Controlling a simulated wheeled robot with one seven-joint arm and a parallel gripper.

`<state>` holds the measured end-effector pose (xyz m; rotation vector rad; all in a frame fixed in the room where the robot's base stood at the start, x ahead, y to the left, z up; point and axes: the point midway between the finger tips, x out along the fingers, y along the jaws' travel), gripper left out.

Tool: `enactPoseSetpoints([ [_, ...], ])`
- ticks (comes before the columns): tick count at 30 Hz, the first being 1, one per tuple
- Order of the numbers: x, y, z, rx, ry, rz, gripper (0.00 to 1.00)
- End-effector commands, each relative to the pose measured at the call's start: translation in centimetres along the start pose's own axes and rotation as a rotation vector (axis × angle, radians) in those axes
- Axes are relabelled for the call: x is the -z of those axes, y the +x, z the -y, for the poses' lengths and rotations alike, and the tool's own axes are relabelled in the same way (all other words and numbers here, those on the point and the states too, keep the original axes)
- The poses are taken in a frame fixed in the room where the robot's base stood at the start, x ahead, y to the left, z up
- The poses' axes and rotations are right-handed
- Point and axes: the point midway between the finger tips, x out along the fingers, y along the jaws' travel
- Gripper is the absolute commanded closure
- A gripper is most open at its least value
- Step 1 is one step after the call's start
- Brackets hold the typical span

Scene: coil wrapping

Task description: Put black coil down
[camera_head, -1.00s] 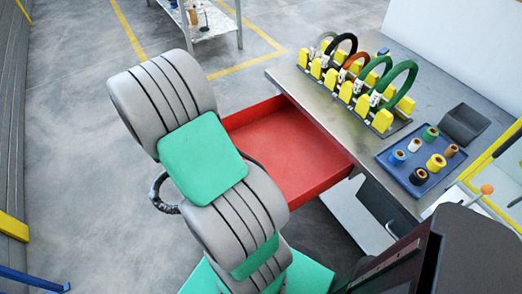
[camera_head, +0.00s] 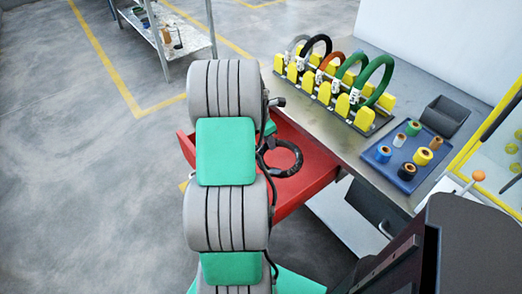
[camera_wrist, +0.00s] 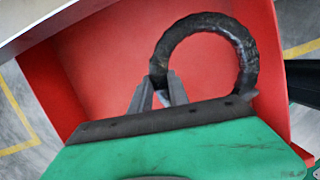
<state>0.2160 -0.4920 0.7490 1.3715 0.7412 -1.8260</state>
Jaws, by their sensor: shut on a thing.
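The black coil (camera_head: 298,160) is a wrapped black ring. In the wrist view the coil (camera_wrist: 247,62) is held at its lower left side between the two fingers of my gripper (camera_wrist: 160,85), which is shut on it. The coil is over the open red drawer (camera_head: 313,181), whose red floor (camera_wrist: 100,55) shows behind it in the wrist view. I cannot tell whether the coil touches the drawer floor. In the head view my grey and green arm hides the gripper's fingers and part of the drawer.
A metal table (camera_head: 360,165) bears a rack (camera_head: 364,120) with several coloured coils in yellow holders. A blue tray (camera_head: 389,171) with tape rolls and a dark bin (camera_head: 446,116) stand to its right. A shelf table (camera_head: 186,42) stands at the back. Open floor lies left.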

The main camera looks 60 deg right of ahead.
Motion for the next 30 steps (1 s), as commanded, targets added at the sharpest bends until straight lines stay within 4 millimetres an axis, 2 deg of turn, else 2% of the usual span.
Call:
enactPoseSetpoints([
  [1,0.3,0.6,-1.5,0.000,-0.002,0.000,1.00],
  [4,0.7,1.7,-4.3,-0.001,-0.002,0.000,1.00],
  [7,1.3,4.0,-6.1,0.001,0.000,-0.001,1.00],
  [11,1.9,5.8,-8.0,-0.001,0.001,0.001,1.00],
  [17,2.4,7.4,-9.2,0.000,0.002,0.001,1.00],
  [21,3.0,9.7,-9.1,0.001,0.003,0.000,1.00],
  [30,3.1,10.1,-9.2,-0.001,0.003,0.001,1.00],
])
